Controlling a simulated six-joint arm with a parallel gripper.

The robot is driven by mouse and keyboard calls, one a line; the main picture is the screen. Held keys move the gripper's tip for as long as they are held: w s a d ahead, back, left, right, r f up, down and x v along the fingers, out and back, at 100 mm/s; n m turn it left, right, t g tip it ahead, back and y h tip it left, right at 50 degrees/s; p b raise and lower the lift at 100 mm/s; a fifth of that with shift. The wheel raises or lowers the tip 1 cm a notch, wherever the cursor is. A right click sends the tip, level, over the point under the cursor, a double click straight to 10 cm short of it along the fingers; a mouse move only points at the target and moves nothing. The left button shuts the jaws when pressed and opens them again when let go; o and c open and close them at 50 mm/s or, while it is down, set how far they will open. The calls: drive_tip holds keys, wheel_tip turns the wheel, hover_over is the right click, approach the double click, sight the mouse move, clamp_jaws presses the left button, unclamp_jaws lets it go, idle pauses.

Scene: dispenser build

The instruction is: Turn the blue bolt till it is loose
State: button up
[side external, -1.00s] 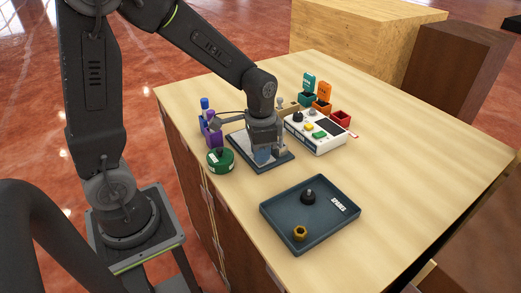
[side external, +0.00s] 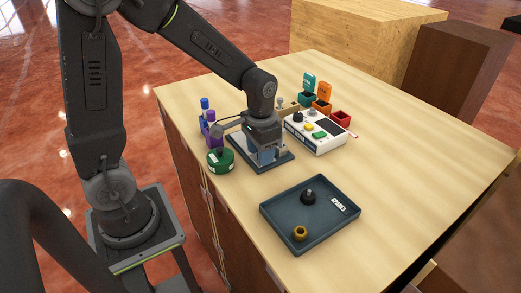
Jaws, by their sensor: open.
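My gripper (side external: 268,152) points down over a dark square plate (side external: 283,164) that carries a fixture, left of the middle of the table. Its fingers are low among the fixture's parts, and the gap between them is hard to make out at this size. I cannot pick out the blue bolt; it may be hidden behind my gripper and wrist. A blue-grey surface shows at the fingers, but I cannot tell what it belongs to.
A green round container (side external: 220,160) stands close on the left, with a purple and blue rack (side external: 207,125) behind it. A white control box (side external: 315,132) is to the right. A dark spares tray (side external: 325,227) holds a black part and a brass nut (side external: 300,233). The table's right side is clear.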

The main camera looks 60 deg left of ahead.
wheel_tip(320, 180, up, 14)
idle(0.6)
drive_tip(key=s+d+t, duration=0.3)
drive_tip(key=s+t, duration=0.2)
drive_tip(key=s, duration=0.7)
drive_tip(key=shift+s+d+t, duration=0.2)
drive_tip(key=shift+t, duration=0.1)
